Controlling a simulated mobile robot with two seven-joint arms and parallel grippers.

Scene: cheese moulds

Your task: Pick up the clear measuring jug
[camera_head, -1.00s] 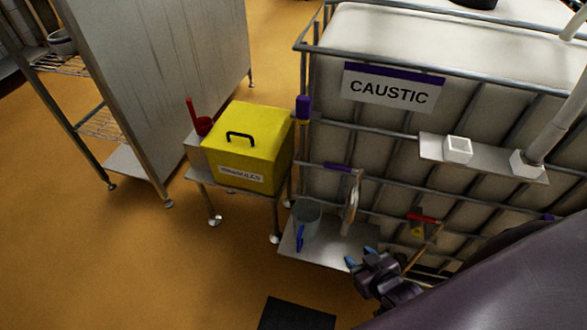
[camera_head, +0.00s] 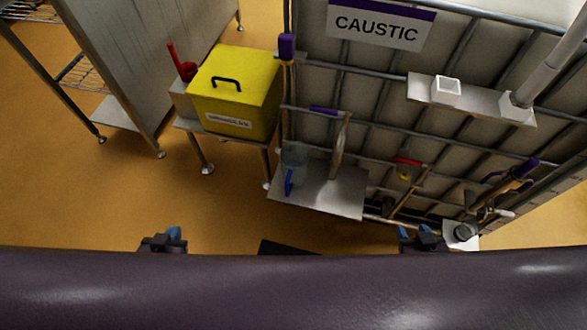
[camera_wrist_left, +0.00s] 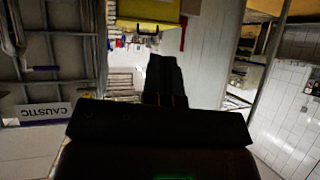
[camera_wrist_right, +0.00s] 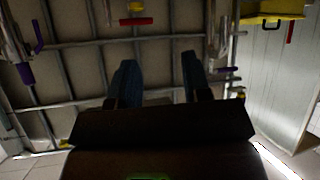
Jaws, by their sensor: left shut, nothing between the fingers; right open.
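The clear measuring jug (camera_head: 294,158) has a blue handle. It stands upright at the left end of a grey metal shelf (camera_head: 335,195) on the caustic tank's frame. My left gripper (camera_head: 174,234) is in front of the shelf and well left of the jug, apart from it. Its fingers are together and empty in the left wrist view (camera_wrist_left: 164,75). My right gripper (camera_head: 414,234) is to the right of the jug, apart from it. Its blue-tipped fingers are spread and empty in the right wrist view (camera_wrist_right: 159,75). I cannot make out the jug surely in the wrist views.
A yellow box (camera_head: 232,95) with a black handle sits on a small stand left of the shelf, beside a red scoop (camera_head: 183,65). A hanging tool (camera_head: 339,145) is just right of the jug. A red-handled tool (camera_head: 407,162) hangs further right. The orange floor is open at left.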

